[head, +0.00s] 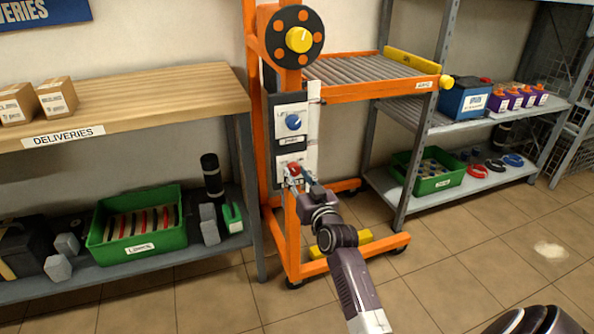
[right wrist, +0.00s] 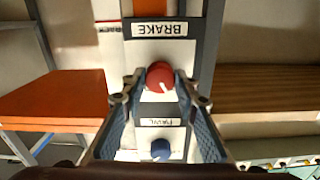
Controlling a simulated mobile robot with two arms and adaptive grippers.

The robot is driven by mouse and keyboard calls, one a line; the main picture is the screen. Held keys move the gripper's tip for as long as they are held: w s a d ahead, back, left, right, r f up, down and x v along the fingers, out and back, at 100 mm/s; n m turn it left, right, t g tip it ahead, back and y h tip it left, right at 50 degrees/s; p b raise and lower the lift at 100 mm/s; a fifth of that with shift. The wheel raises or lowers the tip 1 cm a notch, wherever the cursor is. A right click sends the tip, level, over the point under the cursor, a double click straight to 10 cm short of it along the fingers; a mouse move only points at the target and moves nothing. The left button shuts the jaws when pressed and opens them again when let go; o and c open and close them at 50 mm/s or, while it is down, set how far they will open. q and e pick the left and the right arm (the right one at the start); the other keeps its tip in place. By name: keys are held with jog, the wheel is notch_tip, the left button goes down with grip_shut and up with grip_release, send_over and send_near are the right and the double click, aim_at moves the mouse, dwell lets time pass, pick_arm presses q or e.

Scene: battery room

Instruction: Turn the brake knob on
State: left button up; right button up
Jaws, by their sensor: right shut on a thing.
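The red brake knob (head: 294,170) sits low on the control panel of the orange lift cart. It also shows in the right wrist view (right wrist: 159,75), beside an upside-down BRAKE label (right wrist: 160,30). A pale pointer mark shows on its face, but its exact setting is hard to tell. My right gripper (head: 299,182) is at the panel, its fingers on both sides of the red knob and shut on it. The fingers partly hide the knob in the head view. My left gripper is in neither view.
A blue knob (head: 293,121) is above the red one, and a yellow-centred wheel (head: 299,39) tops the orange post. The cart has a roller deck (head: 360,68). A wooden bench (head: 150,95) stands left and grey shelves (head: 500,115) right. Tiled floor is open at right.

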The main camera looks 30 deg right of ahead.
jog(key=shift+r+m+p, duration=0.1)
jog(key=shift+m+p, duration=0.4)
jog(key=shift+m, duration=0.4)
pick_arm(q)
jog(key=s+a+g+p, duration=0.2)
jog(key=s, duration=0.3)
pick_arm(e)
jog(key=shift+m, duration=0.7)
jog(key=m+p, duration=0.2)
jog(key=m, duration=0.6)
jog(key=shift+m+p, duration=0.4)
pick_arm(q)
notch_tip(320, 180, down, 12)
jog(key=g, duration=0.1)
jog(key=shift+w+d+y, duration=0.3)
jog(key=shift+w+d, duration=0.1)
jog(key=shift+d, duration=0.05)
pick_arm(e)
jog(key=shift+m, duration=1.2)
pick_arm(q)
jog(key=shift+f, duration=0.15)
pick_arm(e)
jog(key=shift+m, duration=0.3)
jog(key=o, duration=1.1)
jog(key=shift+o, duration=0.2)
